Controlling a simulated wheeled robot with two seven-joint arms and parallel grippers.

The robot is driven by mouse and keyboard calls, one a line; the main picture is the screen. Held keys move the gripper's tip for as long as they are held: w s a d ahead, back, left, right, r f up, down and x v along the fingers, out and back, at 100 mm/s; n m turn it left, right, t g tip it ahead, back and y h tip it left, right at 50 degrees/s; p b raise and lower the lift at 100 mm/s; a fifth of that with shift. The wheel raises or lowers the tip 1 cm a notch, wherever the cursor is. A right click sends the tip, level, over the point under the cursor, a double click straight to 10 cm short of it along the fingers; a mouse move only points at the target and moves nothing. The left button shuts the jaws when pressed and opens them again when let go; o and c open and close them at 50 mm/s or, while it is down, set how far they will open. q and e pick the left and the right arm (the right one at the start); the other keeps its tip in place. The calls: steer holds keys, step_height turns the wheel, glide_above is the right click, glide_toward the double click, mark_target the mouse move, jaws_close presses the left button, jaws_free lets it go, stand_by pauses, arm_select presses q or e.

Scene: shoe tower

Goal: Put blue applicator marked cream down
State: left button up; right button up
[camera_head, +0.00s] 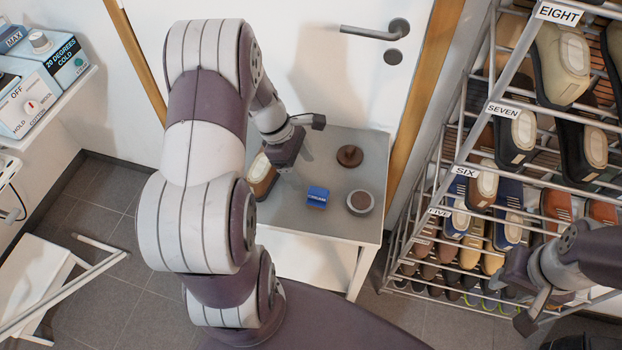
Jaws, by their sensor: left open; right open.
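The blue applicator (317,196) with pale lettering, seemingly "CREAM", rests on the grey table (325,238), left of a round tin (360,202). My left gripper (288,163) is above the back left part of the table, up and left of the blue applicator and apart from it. It is open, with nothing seen in it. My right gripper (530,305) is at the lower right in front of the shoe rack, open and far from the table. No object shows in it.
A brown shoe (262,178) is on the table's left side, partly hidden by my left arm. A round brown item (349,156) sits at the back. A labelled shoe rack (462,172) stands right; machines (40,85) sit on a left shelf.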

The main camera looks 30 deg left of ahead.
arm_select(q)
steer(key=s+d+r+m+y+p, duration=0.2)
steer(key=s+d+r+m, duration=0.2)
steer(key=m, duration=0.6)
steer(key=s+d+r+m+y+p, duration=0.2)
steer(key=s+d+r+m+p, duration=0.1)
steer(key=r+m, duration=0.6)
steer(key=shift+s+d+m, duration=0.55)
steer(key=shift+d+m, duration=0.45)
steer(key=shift+d, duration=0.2)
steer(key=shift+o, duration=0.3)
